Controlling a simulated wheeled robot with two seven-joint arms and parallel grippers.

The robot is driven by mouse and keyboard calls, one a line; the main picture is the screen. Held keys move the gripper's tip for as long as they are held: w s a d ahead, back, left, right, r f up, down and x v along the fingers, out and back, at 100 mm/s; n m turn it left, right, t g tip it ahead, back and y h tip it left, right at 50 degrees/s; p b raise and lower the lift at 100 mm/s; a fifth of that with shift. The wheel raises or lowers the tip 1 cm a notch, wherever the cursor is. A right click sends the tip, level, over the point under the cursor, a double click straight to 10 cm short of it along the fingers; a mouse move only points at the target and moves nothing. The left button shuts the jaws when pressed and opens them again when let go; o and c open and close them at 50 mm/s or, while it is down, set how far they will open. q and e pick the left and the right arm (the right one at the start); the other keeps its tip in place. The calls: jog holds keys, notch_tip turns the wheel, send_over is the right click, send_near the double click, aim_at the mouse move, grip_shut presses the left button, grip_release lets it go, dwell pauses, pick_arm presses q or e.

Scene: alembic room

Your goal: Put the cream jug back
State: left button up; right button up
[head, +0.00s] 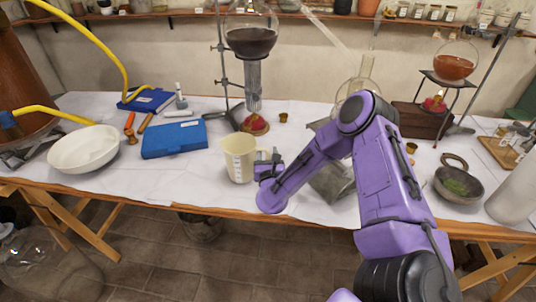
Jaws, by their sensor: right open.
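A cream jug (238,160) with measuring marks on its side stands upright on the white-covered table, near its front edge. My right gripper (268,164) is at the jug's right side, close to where its handle shows. The gripper is open. The fingers are small in the picture and partly overlap the handle area, so I cannot tell whether they touch it. My left gripper is not in view.
A blue case (174,140) and a white bowl (84,149) lie left of the jug. A burner stand with a dark flask (250,41) rises behind it. A grey metal box (334,184) sits behind my right arm. A mortar (459,184) stands at the right.

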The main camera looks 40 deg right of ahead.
jog(key=b+v, duration=0.3)
jog(key=v, duration=0.8)
jog(key=shift+w, duration=0.1)
jog(key=shift+s+a+b, duration=0.3)
jog(key=shift+s+a, duration=0.05)
jog(key=shift+s, duration=0.1)
jog(key=shift+r, duration=0.1)
jog(key=shift+s, duration=0.1)
